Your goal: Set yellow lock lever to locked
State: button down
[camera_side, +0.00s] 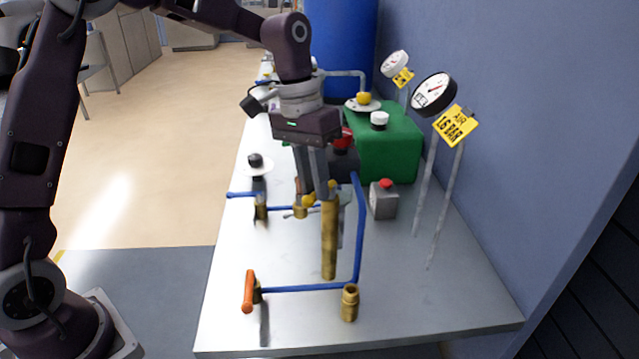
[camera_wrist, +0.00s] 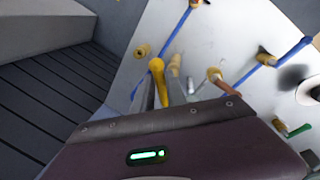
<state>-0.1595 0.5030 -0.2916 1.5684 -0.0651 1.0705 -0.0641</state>
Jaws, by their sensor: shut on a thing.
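The yellow lock lever (camera_side: 310,199) sits at the top of a tall brass post (camera_side: 329,242) on the bench. My gripper (camera_side: 317,190) points down at it from above, and its fingertips are shut on the lever. In the wrist view the yellow lever (camera_wrist: 158,72) stands between the two fingers of my gripper (camera_wrist: 161,92), its rounded end showing beyond them. The fingers hide part of the lever, and I cannot tell its exact angle.
Blue pipes (camera_side: 360,230) run beside and in front of the post. An orange-handled valve (camera_side: 248,291) is at front left, a brass fitting (camera_side: 350,303) at front right. A grey box with a red button (camera_side: 384,200) and a green tank (camera_side: 388,146) stand behind. Gauges (camera_side: 433,94) rise at right.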

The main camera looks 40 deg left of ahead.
jog(key=shift+w+a+m+g+y, duration=0.1)
jog(key=shift+w+a+m+g, duration=0.25)
jog(key=shift+m, duration=1.1)
jog(key=shift+w+a+m+g+y, duration=0.15)
jog(key=shift+a+m, duration=0.35)
jog(key=shift+m, duration=1)
jog(key=shift+w+a+m+g+y, duration=0.1)
jog(key=shift+w+a+m+g, duration=0.25)
jog(key=shift+m, duration=1.1)
jog(key=shift+s+a, duration=0.1)
jog(key=shift+a, duration=0.05)
jog(key=c, duration=1.3)
grip_release()
jog(key=shift+c, duration=0.2)
